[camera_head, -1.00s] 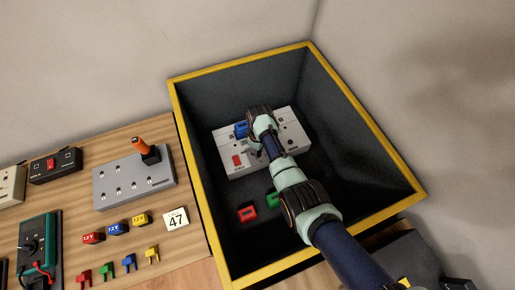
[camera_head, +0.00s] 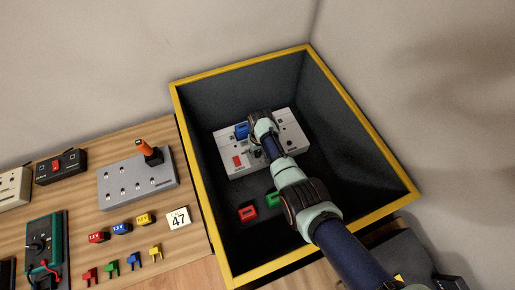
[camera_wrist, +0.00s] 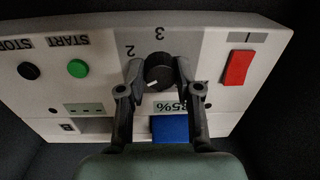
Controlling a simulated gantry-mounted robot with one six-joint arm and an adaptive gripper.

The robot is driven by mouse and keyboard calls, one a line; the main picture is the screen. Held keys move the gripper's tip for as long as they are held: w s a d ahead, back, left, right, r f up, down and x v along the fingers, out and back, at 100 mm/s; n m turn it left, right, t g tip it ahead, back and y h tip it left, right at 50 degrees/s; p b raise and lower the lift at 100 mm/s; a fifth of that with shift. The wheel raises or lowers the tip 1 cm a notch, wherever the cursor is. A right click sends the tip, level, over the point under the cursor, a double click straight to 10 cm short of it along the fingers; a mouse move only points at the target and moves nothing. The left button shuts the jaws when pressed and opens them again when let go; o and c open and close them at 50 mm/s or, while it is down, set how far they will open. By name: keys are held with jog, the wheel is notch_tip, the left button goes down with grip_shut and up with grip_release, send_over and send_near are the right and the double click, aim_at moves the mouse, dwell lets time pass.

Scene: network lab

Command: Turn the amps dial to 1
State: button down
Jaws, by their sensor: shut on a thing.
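The amps dial (camera_wrist: 159,72) is a round black knob on a pale control panel (camera_wrist: 95,50), seen upside down in the wrist view. A 2 and a 3 are printed near it; I see no 1. A small white mark shows on the knob's lower-left part. My gripper (camera_wrist: 160,75) is shut on the dial, one finger on each side. In the head view the panel (camera_head: 236,170) lies inside a dark, yellow-rimmed bin, and my gripper (camera_head: 262,128) hides the dial.
A red switch (camera_wrist: 236,67), green START button (camera_wrist: 77,68), black STOP button (camera_wrist: 29,70) and blue block (camera_wrist: 170,130) are close by. The bin's walls (camera_head: 203,200) surround the panel. Red (camera_head: 247,213) and green (camera_head: 273,199) pieces lie on its floor.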

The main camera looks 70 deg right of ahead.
aim_at(259, 151)
dwell(0.3)
jog(key=c, duration=0.8)
grip_release()
jog(key=r, duration=1.2)
jog(key=shift+s+d, duration=0.2)
